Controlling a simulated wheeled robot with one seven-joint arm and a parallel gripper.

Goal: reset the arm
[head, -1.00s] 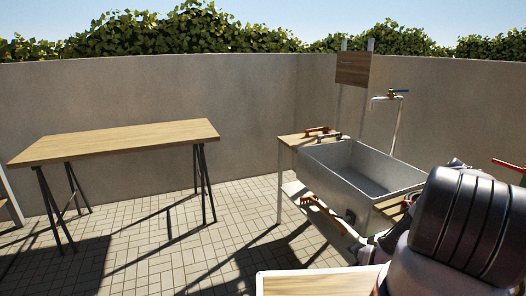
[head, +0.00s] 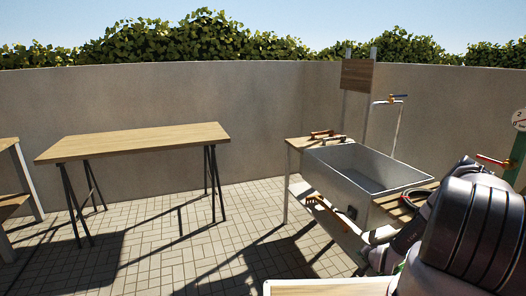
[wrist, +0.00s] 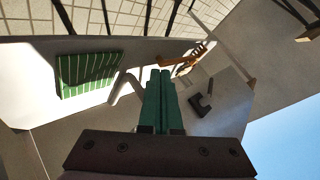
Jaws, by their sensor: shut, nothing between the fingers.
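My arm (head: 470,235) fills the lower right of the head view, in front of the sink's right side. In the wrist view my gripper (wrist: 160,74) shows two dark green fingers side by side, shut and empty. Nothing touches the fingertips there. The fingers point toward the underside area of the sink stand, with a brown-orange brush (wrist: 190,61) just beyond and to the right of the tips. The gripper's fingers cannot be made out clearly in the head view.
A metal sink (head: 345,184) on a stand is close to my arm, with a tap (head: 397,98) behind. A wooden trestle table (head: 140,142) stands at left. A light-edged wooden top (head: 325,287) is at the bottom. Paved floor (head: 190,225) is open between. A green striped object (wrist: 88,75) shows at left.

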